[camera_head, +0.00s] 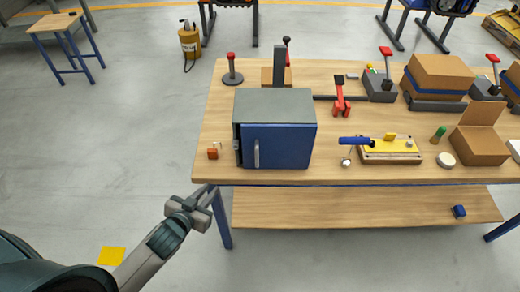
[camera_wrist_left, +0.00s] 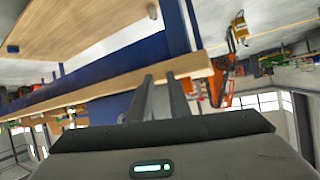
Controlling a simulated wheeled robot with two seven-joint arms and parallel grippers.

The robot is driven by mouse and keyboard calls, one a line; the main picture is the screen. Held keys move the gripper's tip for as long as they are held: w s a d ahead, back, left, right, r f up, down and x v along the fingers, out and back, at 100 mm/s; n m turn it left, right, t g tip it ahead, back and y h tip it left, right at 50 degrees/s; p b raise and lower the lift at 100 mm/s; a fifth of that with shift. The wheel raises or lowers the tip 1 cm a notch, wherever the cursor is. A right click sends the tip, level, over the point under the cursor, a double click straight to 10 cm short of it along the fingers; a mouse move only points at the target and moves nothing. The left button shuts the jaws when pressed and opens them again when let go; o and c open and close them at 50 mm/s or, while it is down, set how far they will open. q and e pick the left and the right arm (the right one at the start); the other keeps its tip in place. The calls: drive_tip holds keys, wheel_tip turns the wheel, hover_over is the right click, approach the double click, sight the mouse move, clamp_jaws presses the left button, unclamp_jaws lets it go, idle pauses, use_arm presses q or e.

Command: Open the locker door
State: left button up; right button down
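The locker (camera_head: 272,105) is a small grey box standing on the wooden workbench. Its blue door (camera_head: 285,148) faces me and looks closed or nearly so; a dark strip shows along its left edge. A pale upright handle (camera_head: 256,153) sits near the left side of the door. My left gripper (camera_head: 208,191) is in front of the bench's front left corner, to the left of the locker and nearer to me, apart from the handle. In the left wrist view its two fingers (camera_wrist_left: 161,80) stand apart with nothing between them. My right gripper is not in view.
Small orange-brown blocks (camera_head: 212,153) lie left of the locker. A yellow-topped fixture (camera_head: 390,157) with a blue-handled lever (camera_head: 354,141) stands to its right. A red toggle clamp (camera_head: 340,98) is behind. Cardboard boxes (camera_head: 440,72) are at the right.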

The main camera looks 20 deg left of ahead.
use_arm(q)
drive_tip(key=w+r+m+t+h, duration=0.1)
drive_tip(key=w+r+h, duration=0.1)
drive_tip(key=w+r+m+t+h, duration=0.1)
drive_tip(key=w+r+h, duration=0.1)
drive_tip(key=r, duration=0.1)
drive_tip(key=w+r+m+h, duration=0.2)
drive_tip(key=h, duration=0.1)
drive_tip(key=shift+w+d+r+t, duration=0.1)
drive_tip(key=shift+w+r+t, duration=0.2)
drive_tip(key=shift+r+t, duration=0.1)
drive_tip(key=shift+r+m+g+h, duration=0.35)
drive_tip(key=shift+m+h, duration=0.25)
drive_tip(key=shift+h, duration=0.3)
drive_tip(key=s+a+m+g+h, duration=0.1)
drive_tip(key=g+h, duration=0.1)
drive_tip(key=s+a+r+m+g+h, duration=0.1)
drive_tip(key=s+m+g+h, duration=0.1)
drive_tip(key=s+a+m+g+h, duration=0.1)
drive_tip(key=m+g+h, duration=0.1)
drive_tip(key=shift+s+r+g+h, duration=0.3)
drive_tip(key=shift+r+g, duration=0.05)
drive_tip(key=shift+r, duration=0.05)
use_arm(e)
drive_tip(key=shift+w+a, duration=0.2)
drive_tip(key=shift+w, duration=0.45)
use_arm(q)
drive_tip(key=shift+d, duration=0.15)
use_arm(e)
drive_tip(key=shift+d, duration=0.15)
